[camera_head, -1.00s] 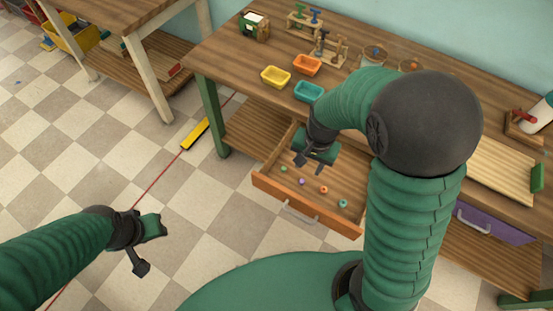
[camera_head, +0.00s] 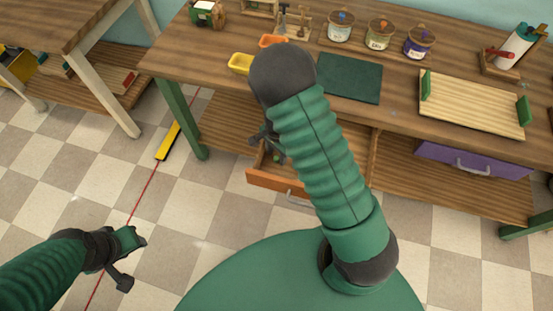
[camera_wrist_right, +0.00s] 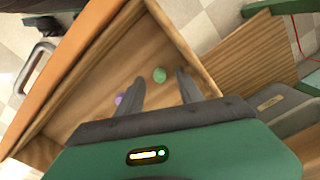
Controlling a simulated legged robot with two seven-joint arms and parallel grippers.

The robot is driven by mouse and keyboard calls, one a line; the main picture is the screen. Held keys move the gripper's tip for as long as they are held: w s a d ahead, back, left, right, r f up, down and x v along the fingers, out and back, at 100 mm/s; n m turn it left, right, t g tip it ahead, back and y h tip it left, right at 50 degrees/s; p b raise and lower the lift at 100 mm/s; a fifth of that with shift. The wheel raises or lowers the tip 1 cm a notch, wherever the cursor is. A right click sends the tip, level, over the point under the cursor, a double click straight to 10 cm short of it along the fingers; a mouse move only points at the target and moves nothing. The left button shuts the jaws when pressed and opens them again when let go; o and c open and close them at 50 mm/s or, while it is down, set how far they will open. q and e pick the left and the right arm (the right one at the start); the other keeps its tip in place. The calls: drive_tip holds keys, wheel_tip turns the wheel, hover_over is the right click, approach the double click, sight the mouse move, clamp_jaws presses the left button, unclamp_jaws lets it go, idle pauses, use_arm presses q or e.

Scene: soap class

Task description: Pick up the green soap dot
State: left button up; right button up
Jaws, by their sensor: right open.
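The green soap dot (camera_wrist_right: 159,75) lies on the wooden floor of the open drawer, near a corner, in the right wrist view. My right gripper (camera_wrist_right: 158,82) is open and empty over the drawer, its two dark fingers spread, with the green dot showing between their tips. A purple dot (camera_wrist_right: 118,99) lies beside the left finger, partly hidden by it. In the head view the right gripper (camera_head: 264,138) is over the drawer's left part, half hidden behind my arm. My left gripper (camera_head: 134,262) is open and empty above the floor at lower left.
The drawer's orange front (camera_head: 274,181) and handle (camera_head: 298,199) face me; its walls (camera_wrist_right: 182,42) stand close around the right gripper. The workbench top (camera_head: 395,103) overhangs behind. A yellow tray (camera_head: 240,63), labelled jars (camera_head: 380,34) and a slatted tray (camera_head: 470,104) stand on it.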

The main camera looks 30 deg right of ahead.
drive_tip(key=shift+a+f, duration=0.2)
drive_tip(key=shift+f, duration=0.4)
drive_tip(key=shift+c, duration=0.4)
drive_tip(key=shift+d, duration=0.15)
clamp_jaws()
drive_tip(key=shift+r, duration=0.1)
